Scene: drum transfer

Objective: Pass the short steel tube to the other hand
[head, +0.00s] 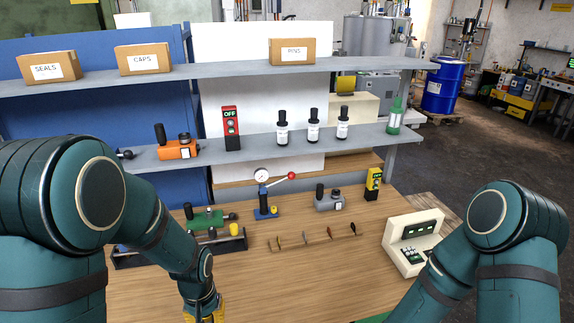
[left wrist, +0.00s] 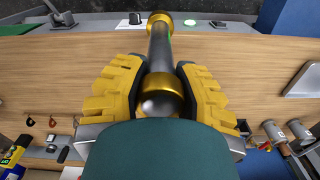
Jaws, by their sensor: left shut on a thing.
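The short steel tube (left wrist: 159,46) is grey with gold-coloured collars at both ends and shows in the left wrist view. My left gripper (left wrist: 158,72) has its yellow ribbed fingers shut on the tube, one on each side near the nearer collar. The tube's far end sticks out beyond the fingertips, above the wooden bench. In the head view only a yellow bit of my left gripper (head: 205,313) shows at the bottom edge, and the tube is out of sight there. My right arm comes in at the right, but its gripper is outside both views.
The wooden bench (head: 300,275) has bare room in front. Grey shelves (head: 370,133) hang above.

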